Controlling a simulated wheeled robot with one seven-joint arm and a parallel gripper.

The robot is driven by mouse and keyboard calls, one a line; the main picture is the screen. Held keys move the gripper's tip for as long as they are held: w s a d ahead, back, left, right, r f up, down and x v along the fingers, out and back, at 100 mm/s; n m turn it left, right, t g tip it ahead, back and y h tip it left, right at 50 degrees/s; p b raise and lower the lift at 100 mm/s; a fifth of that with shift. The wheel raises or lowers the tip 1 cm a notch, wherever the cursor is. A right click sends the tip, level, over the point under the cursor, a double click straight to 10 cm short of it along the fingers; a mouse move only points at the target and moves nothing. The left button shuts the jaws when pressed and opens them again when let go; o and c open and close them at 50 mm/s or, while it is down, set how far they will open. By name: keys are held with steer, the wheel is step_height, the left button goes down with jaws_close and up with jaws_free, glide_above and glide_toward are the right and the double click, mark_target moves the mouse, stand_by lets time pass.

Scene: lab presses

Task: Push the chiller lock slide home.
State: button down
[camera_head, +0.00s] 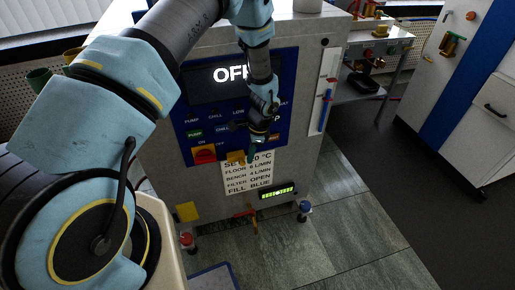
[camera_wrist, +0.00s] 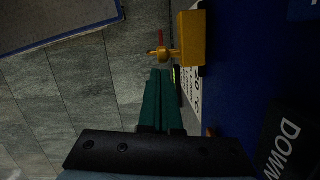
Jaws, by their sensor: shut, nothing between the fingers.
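The chiller (camera_head: 295,150) is a grey cabinet with a blue front panel and a display reading OFF. A yellow block (camera_head: 236,157), which looks like the lock slide, sits at the lower edge of the panel. The same yellow block (camera_wrist: 191,38) stands out from the blue panel in the wrist view. My gripper (camera_head: 250,158) is shut and empty, pointing down in front of the panel just right of the block. In the wrist view its green fingertips (camera_wrist: 160,72) are together near the block's lower left corner; contact cannot be told. The slide's travel is not clear.
A red switch (camera_head: 204,153) is left of the block, and a white instruction label (camera_head: 250,178) is below it. A brass tap (camera_head: 252,216) projects lower down, near a small green display (camera_head: 277,192). The tiled floor (camera_head: 350,225) at right is clear.

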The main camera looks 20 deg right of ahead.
steer(key=shift+a+f, duration=0.1)
steer(key=shift+a, duration=0.15)
steer(key=a, duration=0.6)
steer(key=shift+w, duration=0.4)
steer(key=shift+a, duration=0.1)
steer(key=b, duration=0.1)
glide_toward(231, 160)
steer(key=s+d+r, duration=0.3)
steer(key=s+r, duration=0.1)
steer(key=r, duration=0.1)
steer(key=shift+d, duration=0.25)
